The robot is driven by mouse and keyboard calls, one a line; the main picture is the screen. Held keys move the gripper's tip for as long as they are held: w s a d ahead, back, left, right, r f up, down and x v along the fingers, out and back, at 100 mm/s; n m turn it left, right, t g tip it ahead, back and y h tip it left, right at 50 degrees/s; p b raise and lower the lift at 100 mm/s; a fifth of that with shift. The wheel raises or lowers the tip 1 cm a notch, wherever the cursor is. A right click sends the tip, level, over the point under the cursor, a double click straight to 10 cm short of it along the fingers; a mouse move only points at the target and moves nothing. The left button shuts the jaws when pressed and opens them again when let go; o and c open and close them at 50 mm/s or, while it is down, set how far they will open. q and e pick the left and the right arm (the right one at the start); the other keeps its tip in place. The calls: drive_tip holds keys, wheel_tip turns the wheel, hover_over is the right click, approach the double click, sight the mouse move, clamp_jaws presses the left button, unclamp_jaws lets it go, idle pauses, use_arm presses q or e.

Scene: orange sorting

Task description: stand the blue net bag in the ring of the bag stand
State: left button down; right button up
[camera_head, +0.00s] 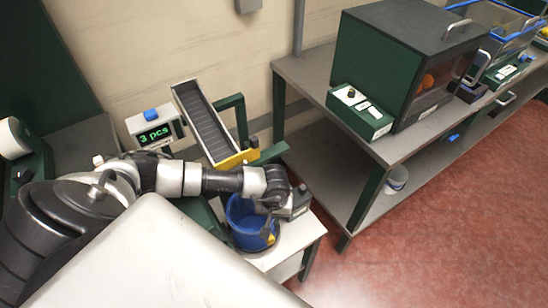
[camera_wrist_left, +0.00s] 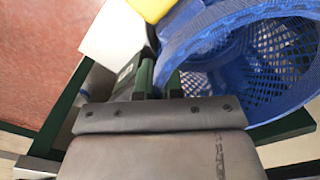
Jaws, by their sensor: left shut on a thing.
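The blue net bag (camera_head: 242,218) is upright and open at the top, low over the small white table (camera_head: 293,238) below the chute. In the left wrist view the bag (camera_wrist_left: 265,60) fills the upper right, with its mesh wall and open inside showing. My left gripper (camera_head: 284,203) is shut on the bag's rim; its dark green fingers (camera_wrist_left: 162,80) pinch the blue net. A grey curved edge (camera_head: 262,252) shows around the bag's foot, perhaps the stand's ring. I cannot tell whether the bag rests in it. My right gripper is not in view.
A sloped chute (camera_head: 207,125) with a yellow lip ends just behind the bag. A display (camera_head: 155,134) reads "3 pcs". A bench (camera_head: 305,72) with a dark green box machine (camera_head: 398,62) stands right. The red floor (camera_head: 430,230) at lower right is clear.

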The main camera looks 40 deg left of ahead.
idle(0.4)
use_arm(q)
drive_tip(key=c, duration=1.2)
unclamp_jaws()
drive_tip(key=shift+r+p, duration=2.85)
drive_tip(key=shift+r, duration=1.7)
